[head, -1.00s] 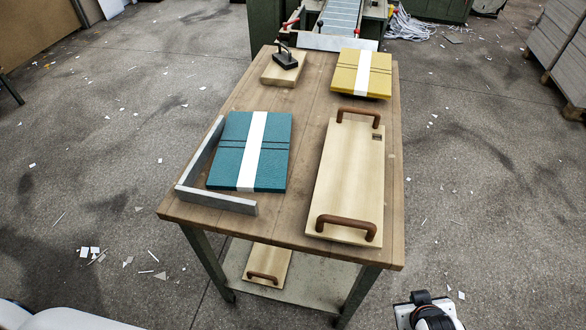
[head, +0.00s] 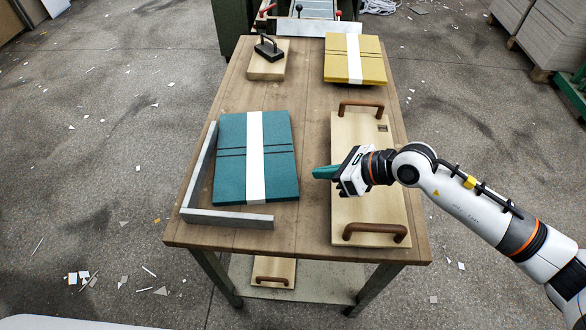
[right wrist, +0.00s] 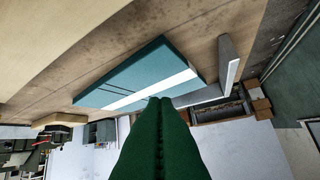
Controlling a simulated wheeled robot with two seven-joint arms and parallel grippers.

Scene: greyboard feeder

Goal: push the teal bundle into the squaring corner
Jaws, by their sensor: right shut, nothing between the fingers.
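The teal bundle (head: 229,165), with a white band and two dark lines, lies flat on the table inside the squaring corner (head: 228,217), an L of grey metal strips along its left and near sides. A narrow gap shows between the bundle and the near strip. My right gripper (head: 315,173) is shut and empty, to the right of the bundle and apart from it, over the wooden board's left edge. In the right wrist view its green fingers (right wrist: 160,105) show in front of the bundle (right wrist: 150,62) and the corner (right wrist: 226,70). My left gripper is not in view.
A pale board with two brown handles (head: 362,210) lies on the table's right side. A yellow bundle (head: 341,70) lies at the back right. A wooden block with a dark handled weight (head: 266,66) stands at the back left. Bare tabletop (head: 278,92) lies between them.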

